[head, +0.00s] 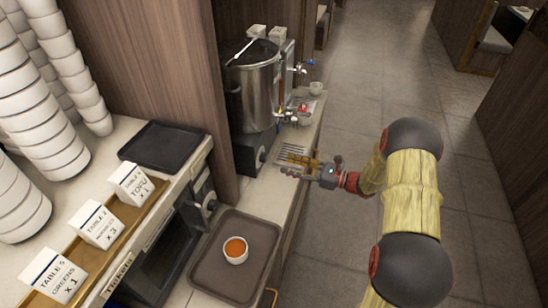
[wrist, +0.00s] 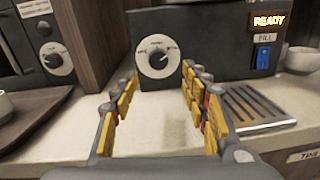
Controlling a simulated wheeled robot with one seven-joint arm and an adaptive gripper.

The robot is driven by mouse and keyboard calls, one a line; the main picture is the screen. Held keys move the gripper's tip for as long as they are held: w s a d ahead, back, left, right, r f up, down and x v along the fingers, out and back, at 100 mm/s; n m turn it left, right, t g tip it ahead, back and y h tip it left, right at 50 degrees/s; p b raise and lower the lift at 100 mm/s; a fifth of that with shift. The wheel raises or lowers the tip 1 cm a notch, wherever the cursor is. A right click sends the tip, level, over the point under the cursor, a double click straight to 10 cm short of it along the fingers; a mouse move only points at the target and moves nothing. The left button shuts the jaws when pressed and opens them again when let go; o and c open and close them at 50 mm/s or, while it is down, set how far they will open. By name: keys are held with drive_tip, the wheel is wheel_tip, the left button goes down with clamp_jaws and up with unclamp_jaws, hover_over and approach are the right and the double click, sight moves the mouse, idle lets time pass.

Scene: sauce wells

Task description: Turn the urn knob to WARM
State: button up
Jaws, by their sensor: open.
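The urn (head: 258,90) is a tall steel pot on a dark base at the back of the counter. Its knob (wrist: 157,60) is dark on a round white dial on the base front, and the base shows in the wrist view (wrist: 215,45). The dial's words are too small to read, so I cannot tell the setting. My gripper (head: 291,163) is open and empty, in front of the base. In the wrist view its two fingers (wrist: 160,84) stand apart, with the knob beyond and between them, not touched.
A lit READY sign (wrist: 269,21) and a blue FILL switch (wrist: 263,57) are right of the knob. A drip grate (wrist: 249,107) lies below them. Another appliance with a knob (wrist: 53,60) stands left. A brown tray (head: 207,265) holds an orange-filled cup (head: 235,250).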

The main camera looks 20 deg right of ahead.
sight(264, 158)
drive_tip(key=b+x, duration=0.1)
drive_tip(key=x, duration=0.6)
drive_tip(key=shift+a, duration=0.25)
drive_tip(key=c, duration=1.2)
drive_tip(key=shift+o, duration=0.2)
